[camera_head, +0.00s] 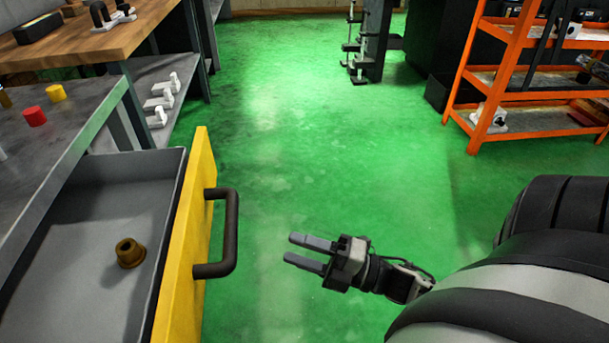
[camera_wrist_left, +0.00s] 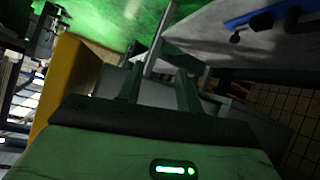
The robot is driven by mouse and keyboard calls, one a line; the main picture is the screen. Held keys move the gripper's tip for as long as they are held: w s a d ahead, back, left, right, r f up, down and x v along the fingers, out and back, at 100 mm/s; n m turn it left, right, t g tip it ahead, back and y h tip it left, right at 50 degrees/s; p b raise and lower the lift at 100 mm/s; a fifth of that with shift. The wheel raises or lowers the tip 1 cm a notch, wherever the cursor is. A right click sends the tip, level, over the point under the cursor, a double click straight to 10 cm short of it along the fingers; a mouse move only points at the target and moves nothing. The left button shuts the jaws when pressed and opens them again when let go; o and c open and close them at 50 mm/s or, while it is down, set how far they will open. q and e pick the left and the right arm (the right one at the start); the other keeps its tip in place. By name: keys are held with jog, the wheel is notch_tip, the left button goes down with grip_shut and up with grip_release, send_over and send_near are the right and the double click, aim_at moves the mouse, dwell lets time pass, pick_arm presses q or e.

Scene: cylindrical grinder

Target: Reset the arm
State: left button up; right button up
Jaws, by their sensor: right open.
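My right gripper (camera_head: 309,252) is open and empty above the green floor, to the right of the drawer handle and apart from it. My right arm comes in from the right. My left gripper is not in the head view. In the left wrist view two dark fingers of my left gripper (camera_wrist_left: 160,90) stand apart, and I see nothing held between them. That view is dark. The drawer with a yellow front (camera_head: 186,235) is pulled open at the left. A brown flanged bushing (camera_head: 130,253) lies inside it. The black handle (camera_head: 233,233) is free of my right gripper.
A grey bench (camera_head: 62,122) with a red (camera_head: 34,116) and a yellow cylinder (camera_head: 56,93) stands above the drawer. A wooden table (camera_head: 125,33) is behind. An orange shelf rack (camera_head: 499,75) stands at the right. The green floor (camera_head: 300,120) between is clear.

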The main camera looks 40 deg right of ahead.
jog(key=shift+s+d, duration=0.15)
jog(key=shift+s, duration=0.1)
dwell(0.3)
